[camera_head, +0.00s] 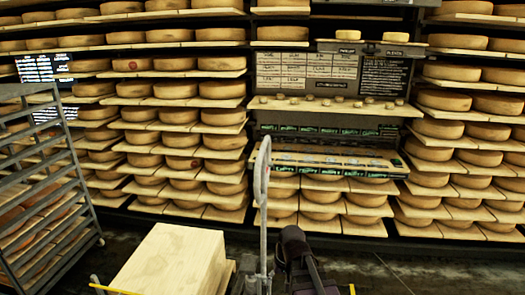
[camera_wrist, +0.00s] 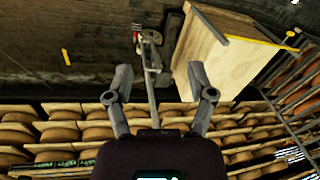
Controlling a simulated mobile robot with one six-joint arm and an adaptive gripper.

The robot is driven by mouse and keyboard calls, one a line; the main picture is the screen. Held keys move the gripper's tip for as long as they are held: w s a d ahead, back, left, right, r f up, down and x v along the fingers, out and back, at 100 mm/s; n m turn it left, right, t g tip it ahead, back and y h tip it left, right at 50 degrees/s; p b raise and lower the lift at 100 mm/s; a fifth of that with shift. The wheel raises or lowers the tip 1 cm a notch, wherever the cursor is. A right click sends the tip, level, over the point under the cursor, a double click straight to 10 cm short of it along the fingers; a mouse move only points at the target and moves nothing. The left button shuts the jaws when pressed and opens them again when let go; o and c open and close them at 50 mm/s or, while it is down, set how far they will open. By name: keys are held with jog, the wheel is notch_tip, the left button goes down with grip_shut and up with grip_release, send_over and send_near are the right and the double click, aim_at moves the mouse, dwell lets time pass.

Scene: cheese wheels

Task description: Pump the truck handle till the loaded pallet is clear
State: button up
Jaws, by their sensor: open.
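The truck handle (camera_head: 262,172) is a grey upright shaft with a long loop at its top, in the middle of the head view. In the wrist view its shaft (camera_wrist: 151,92) runs from the truck's pump end (camera_wrist: 149,42) down the picture between my fingers. My gripper (camera_wrist: 160,78) is open, with one finger on each side of the shaft in the picture; I see no contact. The load is a pale wooden box (camera_head: 172,262), left of the handle; it also shows in the wrist view (camera_wrist: 222,62). The pallet under it is mostly hidden, so its height off the floor cannot be told.
A grey metal rack (camera_head: 50,185) stands at the left. Shelves of cheese wheels (camera_head: 180,150) fill the back wall around a display board (camera_head: 306,72). Dark floor (camera_head: 420,272) is open at the right. Yellow marks (camera_wrist: 67,57) lie on the floor.

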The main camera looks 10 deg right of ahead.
jog(key=w+r+m+t+y+p, duration=0.1)
jog(key=w+r+t+y+p, duration=0.2)
jog(key=w+r, duration=0.55)
jog(key=m+t+y+p, duration=0.6)
jog(key=t+y+p, duration=0.1)
jog(key=p, duration=0.2)
send_near(262, 153)
jog(key=d, duration=0.3)
jog(key=shift+w+d+f, duration=0.1)
jog(key=shift+w+f, duration=0.05)
jog(key=shift+w, duration=0.1)
jog(key=b+x, duration=0.2)
jog(key=x, duration=1.1)
jog(key=shift+w+a+f, duration=0.15)
jog(key=shift+w+a, duration=0.05)
jog(key=shift+a, duration=0.15)
